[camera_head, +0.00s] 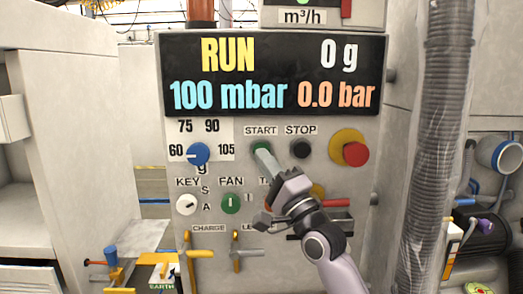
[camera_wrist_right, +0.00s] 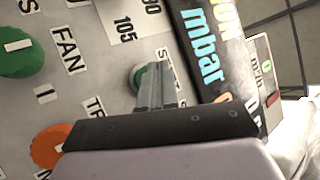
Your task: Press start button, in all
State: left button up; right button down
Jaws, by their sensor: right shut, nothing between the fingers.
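The green start button (camera_head: 259,147) sits under the START label on the grey control panel (camera_head: 345,210). My right gripper (camera_head: 264,155) is shut and empty, and its fingertips are at the button, covering part of it. In the right wrist view the shut fingers (camera_wrist_right: 156,85) reach to the green button (camera_wrist_right: 138,76), which shows beside them. I cannot tell whether the tips touch it or how far it is pressed. The display (camera_head: 270,74) above reads RUN, 0 g, 100 mbar and 0.0 bar. My left gripper is not in view.
A dark stop button (camera_head: 301,149) and a red knob on a yellow base (camera_head: 354,153) are to the right. A blue dial (camera_head: 198,154), white key switch (camera_head: 186,204) and green fan knob (camera_head: 231,202) are nearby. A ribbed hose (camera_head: 437,130) hangs at right.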

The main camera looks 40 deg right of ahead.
jog(key=shift+s+a+p, duration=0.8)
jog(key=shift+s+a, duration=0.8)
jog(key=shift+s, duration=0.3)
